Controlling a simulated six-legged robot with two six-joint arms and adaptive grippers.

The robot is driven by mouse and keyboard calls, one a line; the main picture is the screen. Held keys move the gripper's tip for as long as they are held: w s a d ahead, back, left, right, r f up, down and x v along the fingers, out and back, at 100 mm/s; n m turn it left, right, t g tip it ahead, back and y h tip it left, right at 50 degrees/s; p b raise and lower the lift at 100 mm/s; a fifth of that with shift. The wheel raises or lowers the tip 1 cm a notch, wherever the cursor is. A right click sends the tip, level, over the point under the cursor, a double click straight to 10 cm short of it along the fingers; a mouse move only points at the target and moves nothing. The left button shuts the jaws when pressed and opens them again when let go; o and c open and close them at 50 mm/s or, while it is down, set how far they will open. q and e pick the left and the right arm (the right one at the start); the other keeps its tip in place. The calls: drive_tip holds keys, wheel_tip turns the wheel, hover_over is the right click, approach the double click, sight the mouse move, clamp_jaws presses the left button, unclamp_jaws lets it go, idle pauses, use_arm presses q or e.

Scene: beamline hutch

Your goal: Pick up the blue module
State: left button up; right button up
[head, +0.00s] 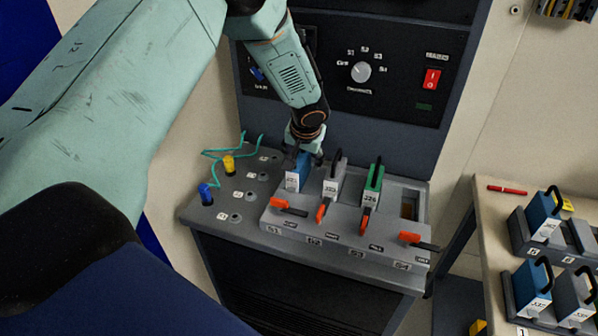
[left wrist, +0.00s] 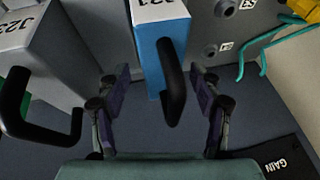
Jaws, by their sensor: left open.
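The blue module (head: 298,173) stands upright in the leftmost slot, S1, of the grey rack (head: 325,232) on the console. It has a white label and a black loop handle. My left gripper (head: 304,152) is just above and behind it, partly hiding its top. In the left wrist view the blue module (left wrist: 153,48) lies between my two open fingers (left wrist: 160,80), its handle pointing into the gap. The fingers look apart from the handle. My right gripper is not in view.
A grey module (head: 333,180) and a green module (head: 373,185) stand close to the right; slot S4 (head: 409,206) is empty. Orange levers (head: 290,207) line the rack front. Blue and yellow plugs with a green cable (head: 212,155) lie left. A side bench (head: 490,215) holds other modules.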

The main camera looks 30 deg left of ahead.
use_arm(q)
drive_tip(key=shift+s+a+r, duration=0.1)
drive_tip(key=shift+s+r, duration=0.05)
drive_tip(key=shift+c, duration=1)
drive_tip(key=shift+w, duration=0.3)
drive_tip(key=c, duration=0.5)
drive_tip(key=shift+s, duration=0.15)
clamp_jaws()
drive_tip(key=shift+r, duration=0.4)
wheel_tip(320, 180, up, 8)
drive_tip(key=shift+r, duration=0.5)
